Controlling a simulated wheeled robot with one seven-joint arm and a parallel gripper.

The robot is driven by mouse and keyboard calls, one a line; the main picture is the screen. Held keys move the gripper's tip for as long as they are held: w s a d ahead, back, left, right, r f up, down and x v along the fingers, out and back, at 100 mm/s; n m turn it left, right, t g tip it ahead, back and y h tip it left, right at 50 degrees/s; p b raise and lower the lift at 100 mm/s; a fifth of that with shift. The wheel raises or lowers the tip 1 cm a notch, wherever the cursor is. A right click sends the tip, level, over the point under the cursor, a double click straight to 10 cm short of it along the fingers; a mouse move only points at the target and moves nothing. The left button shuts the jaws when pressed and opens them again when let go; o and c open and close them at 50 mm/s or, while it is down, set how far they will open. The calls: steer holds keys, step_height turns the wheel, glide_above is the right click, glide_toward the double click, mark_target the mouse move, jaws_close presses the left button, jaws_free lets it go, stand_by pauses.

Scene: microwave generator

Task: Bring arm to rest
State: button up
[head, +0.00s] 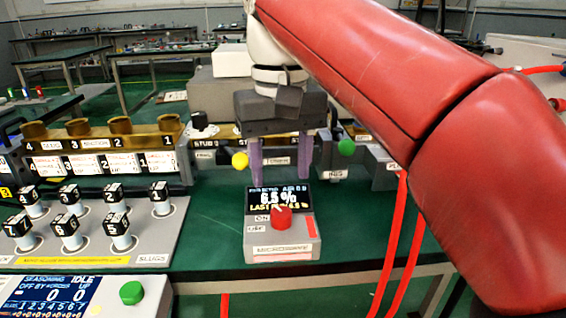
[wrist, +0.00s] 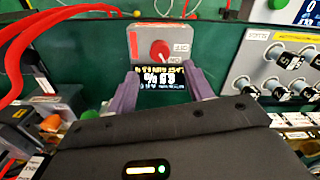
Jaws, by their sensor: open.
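My gripper (head: 281,162) hangs from the red-covered arm over the green bench, with its two purple fingers apart and nothing between them. In the head view it is above and behind the grey microwave control box (head: 246,240), which has a lit display reading 6.5 % (head: 279,198) and a red knob (head: 282,216) between ON and OFF labels. In the wrist view the gripper (wrist: 162,82) is open, with the box's display between the fingertips in the picture. The red knob (wrist: 160,51) shows beyond them. I cannot tell whether the fingers touch the box.
A rack of numbered black-topped slugs (head: 84,258) stands at left, with a seasoning console (head: 50,296) in front. Brass numbered stations (head: 98,128) lie behind it. Red cables (head: 392,245) hang at right. Bench around the box is clear.

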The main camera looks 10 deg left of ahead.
steer(key=s+d+f+m+t, duration=0.2)
steer(key=s+d+f, duration=0.2)
steer(key=d+f, duration=0.6)
steer(key=s+d+f+m+t, duration=0.3)
steer(key=s+d+f, duration=0.1)
steer(key=d+f, duration=0.7)
steer(key=shift+s+d+f+m+t, duration=0.3)
steer(key=shift+s+d, duration=0.1)
steer(key=shift+d, duration=0.3)
